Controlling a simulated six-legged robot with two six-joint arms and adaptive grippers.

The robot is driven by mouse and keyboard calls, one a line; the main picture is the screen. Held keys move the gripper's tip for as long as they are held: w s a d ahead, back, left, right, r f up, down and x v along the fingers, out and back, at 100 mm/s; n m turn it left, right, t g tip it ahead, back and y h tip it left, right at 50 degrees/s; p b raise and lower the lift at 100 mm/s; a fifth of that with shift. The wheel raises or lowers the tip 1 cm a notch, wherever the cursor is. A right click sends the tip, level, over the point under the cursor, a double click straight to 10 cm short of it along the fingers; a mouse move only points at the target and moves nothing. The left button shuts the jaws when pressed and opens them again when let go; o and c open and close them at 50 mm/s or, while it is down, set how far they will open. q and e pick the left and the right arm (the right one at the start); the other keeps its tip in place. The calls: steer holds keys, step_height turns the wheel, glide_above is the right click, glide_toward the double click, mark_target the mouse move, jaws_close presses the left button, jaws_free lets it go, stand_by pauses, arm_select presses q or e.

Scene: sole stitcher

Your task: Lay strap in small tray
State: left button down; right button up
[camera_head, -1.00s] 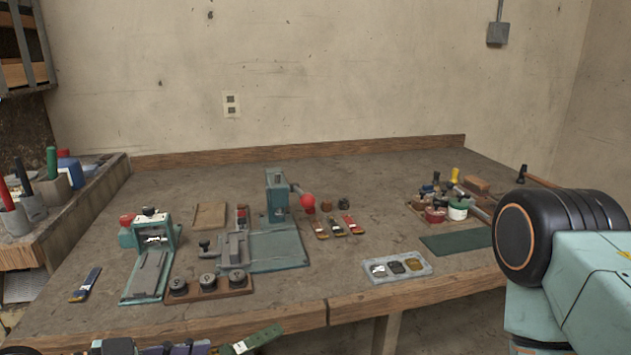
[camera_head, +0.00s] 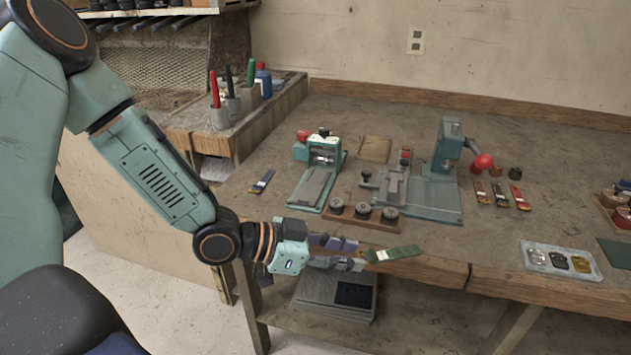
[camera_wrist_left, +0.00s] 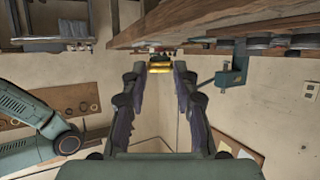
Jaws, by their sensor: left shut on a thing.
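My left gripper (camera_head: 345,252) is shut on a green strap (camera_head: 395,254) and holds it level in front of the bench's front edge. The strap sticks out to the right past the fingertips. In the left wrist view the fingers (camera_wrist_left: 160,72) close around a small yellow and dark end of the held piece (camera_wrist_left: 160,67). A shallow brown tray (camera_head: 375,149) lies empty at the back of the bench. A grey tray (camera_head: 535,264) with three compartments lies near the front right edge, holding silver, dark and gold pieces. I cannot tell which tray the task means.
A rack with several black knobs (camera_head: 362,218) stands just behind the strap. A teal hand press (camera_head: 447,150), a teal stitching device (camera_head: 322,160) and a clamp (camera_head: 394,185) stand behind it. A blue strap (camera_head: 261,181) lies left; several straps (camera_head: 499,194) lie right. Bench clear before them.

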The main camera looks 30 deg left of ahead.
arm_select(q)
steer(key=w+a+r+n+t+y+p, duration=0.1)
steer(key=w+a+r+n+t+y, duration=0.1)
steer(key=w+a+n+y, duration=0.4)
steer(key=w+a+r+n+t+y+p, duration=0.1)
steer(key=w+a+r+n+y, duration=0.3)
steer(key=a, duration=0.7)
steer(key=w+n+t+y, duration=0.1)
steer(key=w+n+y, duration=0.1)
steer(key=y, duration=0.1)
steer(key=shift+w+r, duration=0.25)
steer(key=shift+r, duration=0.15)
steer(key=shift+f, duration=0.1)
step_height(320, 180, down, 8)
steer(key=shift+r+b, duration=0.1)
steer(key=shift+b, duration=0.65)
steer(key=shift+f, duration=0.85)
steer(key=shift+f, duration=0.1)
